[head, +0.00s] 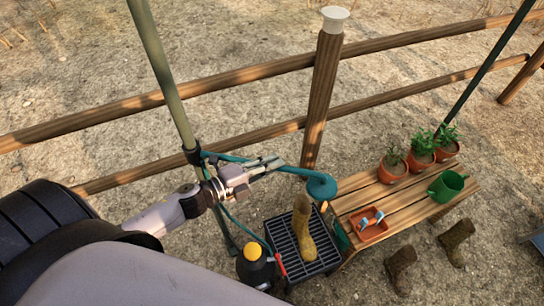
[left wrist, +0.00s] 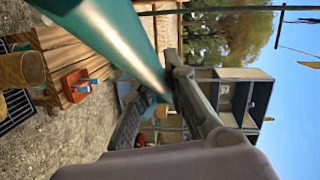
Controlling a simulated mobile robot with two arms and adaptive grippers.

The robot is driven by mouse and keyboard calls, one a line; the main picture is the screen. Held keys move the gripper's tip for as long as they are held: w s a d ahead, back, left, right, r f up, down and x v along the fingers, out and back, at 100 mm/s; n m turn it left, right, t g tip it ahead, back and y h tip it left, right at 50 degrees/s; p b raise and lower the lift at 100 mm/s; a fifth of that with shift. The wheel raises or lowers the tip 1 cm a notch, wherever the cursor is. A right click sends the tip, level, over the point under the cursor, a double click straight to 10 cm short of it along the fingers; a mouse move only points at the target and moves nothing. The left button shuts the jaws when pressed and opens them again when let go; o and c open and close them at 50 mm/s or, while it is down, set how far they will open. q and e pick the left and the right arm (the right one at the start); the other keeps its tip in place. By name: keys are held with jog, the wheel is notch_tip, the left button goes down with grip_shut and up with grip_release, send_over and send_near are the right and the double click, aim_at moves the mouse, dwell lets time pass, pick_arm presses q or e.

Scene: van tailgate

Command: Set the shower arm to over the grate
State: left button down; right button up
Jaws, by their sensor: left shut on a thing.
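The teal shower arm (head: 232,158) runs right from a clamp on the green pole (head: 172,85) to a round teal shower head (head: 322,186). My left gripper (head: 270,166) is shut on the shower arm, partway along it. In the left wrist view the teal tube (left wrist: 115,35) crosses close to the lens and enters the fingers (left wrist: 165,95). The black grate (head: 277,230) lies on the ground below, with a tan boot (head: 302,230) upright on it. In the picture the head shows above and right of the boot; its exact height over the grate cannot be told.
A wooden bench (head: 400,200) stands right of the grate, with potted plants (head: 393,166), a green watering can (head: 446,187) and an orange tray (head: 372,228). Brown boots (head: 400,270) stand before it. A black sprayer with a yellow cap (head: 254,252) stands left. A wooden fence (head: 230,78) runs behind.

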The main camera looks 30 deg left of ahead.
pick_arm(q)
jog(key=shift+s+f, duration=0.1)
jog(key=shift+s, duration=0.1)
jog(key=c, duration=1.6)
grip_release()
jog(key=shift+o, duration=0.2)
jog(key=v, duration=1.2)
jog(key=shift+w+a, duration=0.15)
